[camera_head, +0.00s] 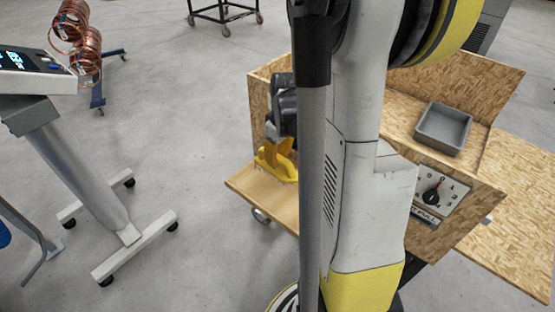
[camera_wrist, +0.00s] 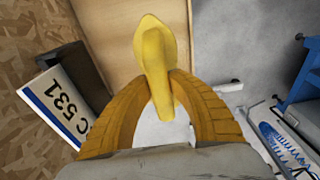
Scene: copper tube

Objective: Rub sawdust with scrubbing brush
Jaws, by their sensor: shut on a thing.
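The yellow scrubbing brush (camera_wrist: 153,50) is between my gripper's two yellow fingers (camera_wrist: 160,88) in the wrist view. The fingers are closed on its handle. In the head view the brush (camera_head: 282,171) is low over the left end of the light wooden board (camera_head: 262,196), with my gripper (camera_head: 277,152) above it. I cannot tell whether the brush touches the board. The bare board also shows in the wrist view (camera_wrist: 105,25). I cannot make out sawdust clearly in either view.
A chipboard box cart (camera_head: 455,222) holds a grey tray (camera_head: 443,128) and a dial panel (camera_head: 436,196). A wheeled stand (camera_head: 85,170) with a screen is at the left, near copper coils (camera_head: 82,45). My arm hides part of the board. Open floor lies between stand and cart.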

